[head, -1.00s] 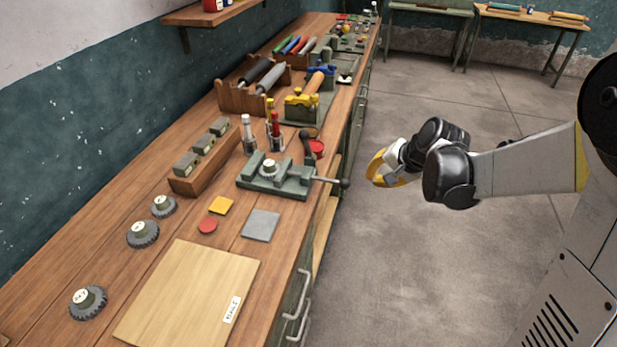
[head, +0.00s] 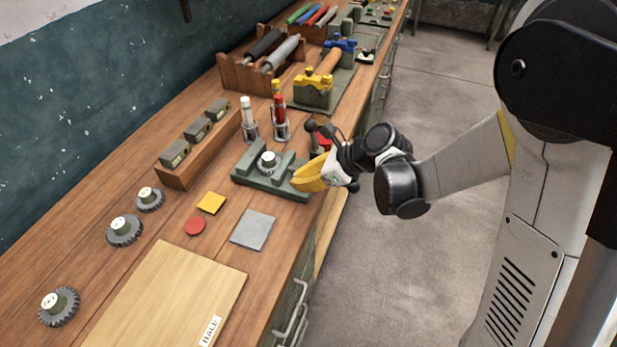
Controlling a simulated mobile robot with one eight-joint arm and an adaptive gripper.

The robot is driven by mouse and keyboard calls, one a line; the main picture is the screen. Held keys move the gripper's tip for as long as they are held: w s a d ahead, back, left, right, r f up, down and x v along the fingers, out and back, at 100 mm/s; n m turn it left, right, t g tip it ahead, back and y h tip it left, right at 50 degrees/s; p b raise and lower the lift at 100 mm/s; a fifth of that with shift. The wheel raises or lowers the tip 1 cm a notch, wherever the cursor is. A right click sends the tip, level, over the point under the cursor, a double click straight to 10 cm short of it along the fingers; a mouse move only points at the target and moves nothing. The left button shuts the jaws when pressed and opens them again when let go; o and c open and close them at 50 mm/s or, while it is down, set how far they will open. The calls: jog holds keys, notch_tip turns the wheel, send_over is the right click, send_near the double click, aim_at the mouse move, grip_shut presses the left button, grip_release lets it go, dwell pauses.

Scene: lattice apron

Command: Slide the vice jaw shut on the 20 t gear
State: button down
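The green vice (head: 250,186) lies on the bench near its front edge. A small gear with a pale top (head: 269,161) sits between its jaws; its marking is too small to read. The vice jaw (head: 290,168) on the right stands beside the gear, and I cannot tell whether it touches it. My gripper (head: 308,178), with yellow fingers, is at the right end of the vice and hides its handle and screw. Whether the fingers touch the vice or are apart is not clear.
Several dark gears (head: 124,231) lie along the bench's left. A wooden block rack (head: 203,153), bottles in holders (head: 280,118) and a yellow-topped tool (head: 314,90) stand behind the vice. A grey plate (head: 253,230) and a wooden board (head: 165,300) lie in front. Open floor is at right.

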aim_at(279, 184)
jog(key=b+x, duration=0.1)
jog(key=x, duration=0.3)
jog(key=shift+w+a+f, duration=0.15)
jog(key=shift+a+f, duration=0.05)
jog(key=shift+a, duration=0.1)
jog(key=shift+w+a+b, duration=0.2)
jog(key=shift+a+b, duration=0.1)
jog(key=shift+a, duration=0.2)
jog(key=shift+r, duration=0.1)
